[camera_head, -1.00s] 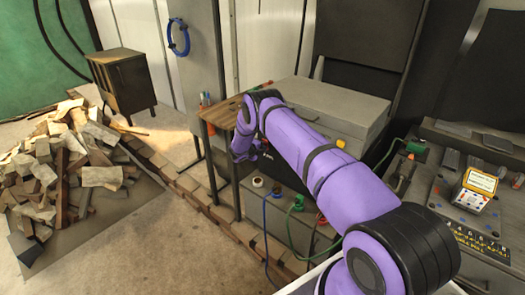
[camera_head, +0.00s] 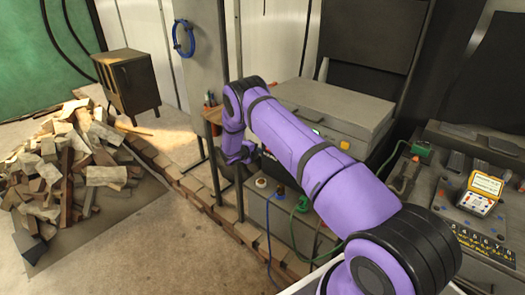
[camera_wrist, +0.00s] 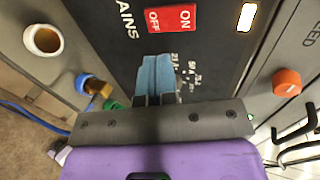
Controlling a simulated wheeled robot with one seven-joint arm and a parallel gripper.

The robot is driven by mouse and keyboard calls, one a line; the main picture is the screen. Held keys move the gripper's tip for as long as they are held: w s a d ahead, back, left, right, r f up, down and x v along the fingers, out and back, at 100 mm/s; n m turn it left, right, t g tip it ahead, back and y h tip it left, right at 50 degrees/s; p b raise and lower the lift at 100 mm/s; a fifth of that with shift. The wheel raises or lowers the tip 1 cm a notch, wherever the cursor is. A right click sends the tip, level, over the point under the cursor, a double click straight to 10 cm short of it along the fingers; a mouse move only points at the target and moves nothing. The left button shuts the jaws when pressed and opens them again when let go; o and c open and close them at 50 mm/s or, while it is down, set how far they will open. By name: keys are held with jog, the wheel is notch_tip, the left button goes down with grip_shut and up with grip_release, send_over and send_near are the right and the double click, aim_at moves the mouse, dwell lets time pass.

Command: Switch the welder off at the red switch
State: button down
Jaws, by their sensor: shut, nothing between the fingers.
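The red switch (camera_wrist: 170,18), marked OFF and ON, sits on the welder's dark front panel (camera_wrist: 105,45) at the top of the wrist view. Part of a white label beside it reads "AINS". I cannot tell which side of the rocker is pressed. My gripper (camera_wrist: 157,60) is shut and empty, its blue fingers together, pointing towards the switch. The fingertips appear just below the switch in the picture; a gap shows between them. In the head view the welder's grey lower front (camera_head: 290,228) shows, but my arm hides the switch.
Blue and green plugs (camera_wrist: 90,84) with cables stand beside the panel. An orange knob (camera_wrist: 287,82) and a lit white window (camera_wrist: 247,16) are at the right. In the head view, a wood pile (camera_head: 75,170) lies at left and a bench with a yellow meter (camera_head: 480,192) at right.

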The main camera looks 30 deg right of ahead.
jog(key=v, duration=0.6)
jog(key=shift+a+r, duration=0.3)
jog(key=shift+s+f, duration=0.1)
jog(key=shift+s+a+f+y, duration=0.15)
jog(key=shift+s+f+y, duration=0.05)
jog(key=shift+f+y, duration=0.15)
jog(key=r+x, duration=0.1)
jog(key=x, duration=1.3)
jog(key=shift+d, duration=0.25)
jog(key=shift+f, duration=0.1)
